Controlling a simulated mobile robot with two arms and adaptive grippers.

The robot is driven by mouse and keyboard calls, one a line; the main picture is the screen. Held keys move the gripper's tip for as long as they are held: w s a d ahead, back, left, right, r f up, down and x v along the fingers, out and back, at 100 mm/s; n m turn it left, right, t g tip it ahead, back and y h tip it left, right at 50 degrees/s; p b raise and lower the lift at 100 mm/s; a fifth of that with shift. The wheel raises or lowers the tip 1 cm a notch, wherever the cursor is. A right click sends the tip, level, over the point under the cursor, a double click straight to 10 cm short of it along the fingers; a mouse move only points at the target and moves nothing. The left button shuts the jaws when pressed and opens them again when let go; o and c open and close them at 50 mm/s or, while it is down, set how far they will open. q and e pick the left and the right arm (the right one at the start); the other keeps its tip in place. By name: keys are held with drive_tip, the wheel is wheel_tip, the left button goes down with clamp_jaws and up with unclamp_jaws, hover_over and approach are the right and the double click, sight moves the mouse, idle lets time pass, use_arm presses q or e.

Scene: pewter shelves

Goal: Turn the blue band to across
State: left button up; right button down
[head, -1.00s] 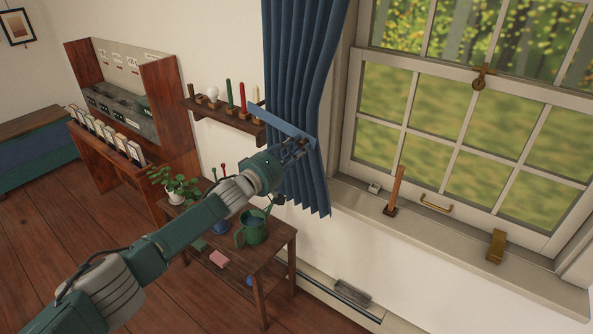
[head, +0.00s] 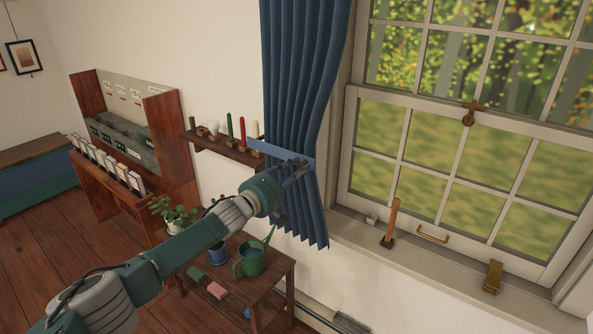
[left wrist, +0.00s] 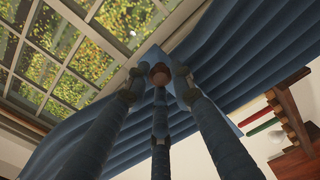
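The blue band (head: 278,151) is a flat, lighter blue strip across the front of the dark blue curtain (head: 305,75). In the head view it slopes down to the right, its left end sticking out past the curtain. My left gripper (head: 298,173) is at the band's right part. In the left wrist view its three fingers (left wrist: 160,82) stand apart around a small round brown knob (left wrist: 160,73). I see small gaps beside the knob; whether a finger touches it is unclear. Part of the band (left wrist: 152,54) shows behind the knob. My right gripper is out of view.
A wooden wall shelf (head: 205,141) with candles and a bulb is just left of the curtain. Below is a small table (head: 270,282) with a green watering can (head: 252,262) and a plant. The window sill (head: 440,265) at right carries several small objects.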

use_arm(q)
drive_tip(key=shift+o, duration=1.4)
drive_tip(key=shift+r, duration=0.2)
drive_tip(key=shift+f, duration=0.1)
drive_tip(key=shift+s+a+f, duration=0.1)
drive_tip(key=shift+s+a, duration=0.25)
drive_tip(key=shift+s, duration=0.1)
drive_tip(key=v, duration=1)
drive_tip(key=shift+s+a, duration=0.25)
drive_tip(key=shift+s, duration=0.1)
